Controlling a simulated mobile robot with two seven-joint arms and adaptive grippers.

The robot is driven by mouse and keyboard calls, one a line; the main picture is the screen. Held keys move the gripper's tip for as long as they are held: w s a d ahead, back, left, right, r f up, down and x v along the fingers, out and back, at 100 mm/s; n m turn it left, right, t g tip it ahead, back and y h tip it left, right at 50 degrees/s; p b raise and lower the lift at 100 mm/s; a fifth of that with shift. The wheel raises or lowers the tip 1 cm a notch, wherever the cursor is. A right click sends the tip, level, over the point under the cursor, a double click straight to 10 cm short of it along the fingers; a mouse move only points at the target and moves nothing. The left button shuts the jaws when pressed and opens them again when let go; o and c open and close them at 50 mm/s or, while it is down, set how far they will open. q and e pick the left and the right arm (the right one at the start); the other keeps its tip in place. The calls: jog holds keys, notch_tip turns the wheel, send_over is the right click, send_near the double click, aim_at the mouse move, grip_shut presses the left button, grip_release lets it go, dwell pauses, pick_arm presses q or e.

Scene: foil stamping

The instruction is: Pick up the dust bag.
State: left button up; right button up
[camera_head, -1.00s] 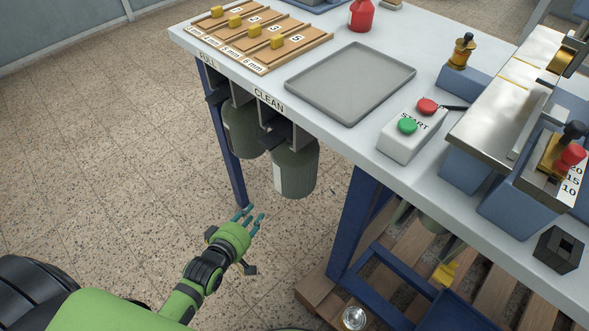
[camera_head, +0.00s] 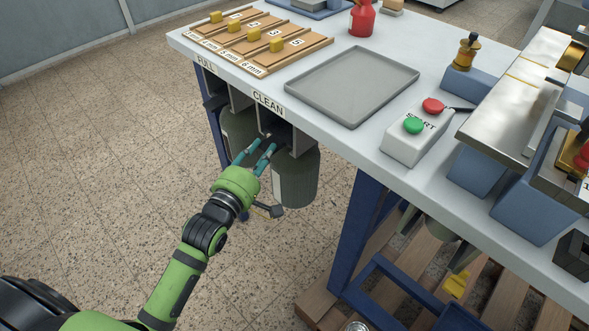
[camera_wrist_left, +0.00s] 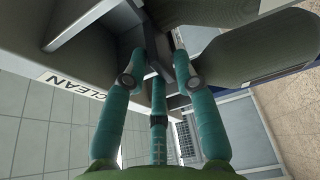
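Two grey-green dust bags hang from dark holders under the table's front edge. One bag (camera_head: 296,180) hangs by the CLEAN label, the other bag (camera_head: 238,132) by the FULL label. My left gripper (camera_head: 263,150) is at the CLEAN holder, beside the top of that bag, with its fingers spread. The left wrist view shows the fingers (camera_wrist_left: 160,58) apart near a dark bracket piece (camera_wrist_left: 157,40), with bag bodies (camera_wrist_left: 270,48) to the upper right. Whether a finger touches the bracket is unclear. My right gripper is not in view.
The table (camera_head: 360,150) has a grey tray (camera_head: 350,83), wooden slots with yellow blocks (camera_head: 250,40), a START box (camera_head: 415,140) and a metal press (camera_head: 520,90). A blue table leg (camera_head: 350,235) stands right of the bags. A similar grey-green shape (camera_head: 430,225) hangs under the press.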

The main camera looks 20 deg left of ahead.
aim_at(271, 139)
pick_arm(q)
jog(key=w, duration=0.5)
jog(key=shift+w+d, duration=0.1)
jog(key=shift+d, duration=0.2)
jog(key=shift+c, duration=0.4)
grip_shut()
jog(key=shift+r, duration=0.1)
